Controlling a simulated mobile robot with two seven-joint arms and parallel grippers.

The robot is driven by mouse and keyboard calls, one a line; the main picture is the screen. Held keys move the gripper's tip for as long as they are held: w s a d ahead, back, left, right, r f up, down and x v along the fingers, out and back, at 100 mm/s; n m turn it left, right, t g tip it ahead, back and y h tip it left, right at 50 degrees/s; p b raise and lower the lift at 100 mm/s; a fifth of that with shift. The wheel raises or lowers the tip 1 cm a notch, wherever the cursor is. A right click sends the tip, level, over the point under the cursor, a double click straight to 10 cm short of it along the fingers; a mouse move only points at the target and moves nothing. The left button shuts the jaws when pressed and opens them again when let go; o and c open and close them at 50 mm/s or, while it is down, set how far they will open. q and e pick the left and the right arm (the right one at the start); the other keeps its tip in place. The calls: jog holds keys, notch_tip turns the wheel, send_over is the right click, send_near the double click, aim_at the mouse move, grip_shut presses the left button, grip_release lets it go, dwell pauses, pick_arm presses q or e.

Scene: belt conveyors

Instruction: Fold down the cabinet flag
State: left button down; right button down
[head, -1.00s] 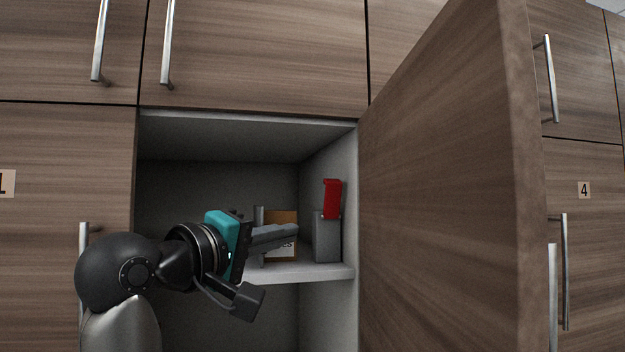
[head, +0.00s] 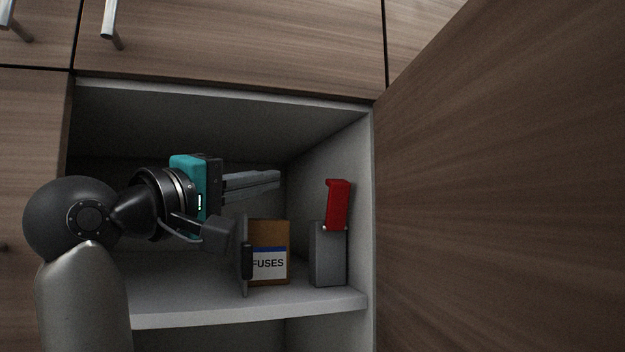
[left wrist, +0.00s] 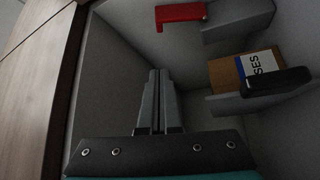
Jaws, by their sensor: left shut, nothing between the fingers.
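The red flag (head: 338,204) stands upright on top of a grey box (head: 328,254) at the right end of the cabinet shelf. The red flag also shows at the top of the left wrist view (left wrist: 181,14), with the grey box (left wrist: 238,20) beside it. My left gripper (head: 279,178) is shut and empty inside the cabinet. It points right, to the left of the flag and apart from it. Its closed fingers show in the middle of the left wrist view (left wrist: 159,88). My right gripper is not in view.
A brown box labelled FUSES (head: 269,234) stands on the shelf (head: 190,313), left of the grey box. A thin grey upright plate (head: 243,270) stands in front of its left side. The open wooden door (head: 500,200) bounds the right; the compartment's ceiling (head: 220,105) is above my gripper.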

aim_at(335, 204)
pick_arm(q)
jog(key=shift+w, duration=0.1)
jog(key=w+d+p, duration=0.4)
jog(key=d, duration=0.2)
jog(key=shift+w+d+r+p, duration=0.25)
jog(key=shift+d+r+p, duration=0.1)
jog(key=shift+p, duration=0.05)
dwell(0.3)
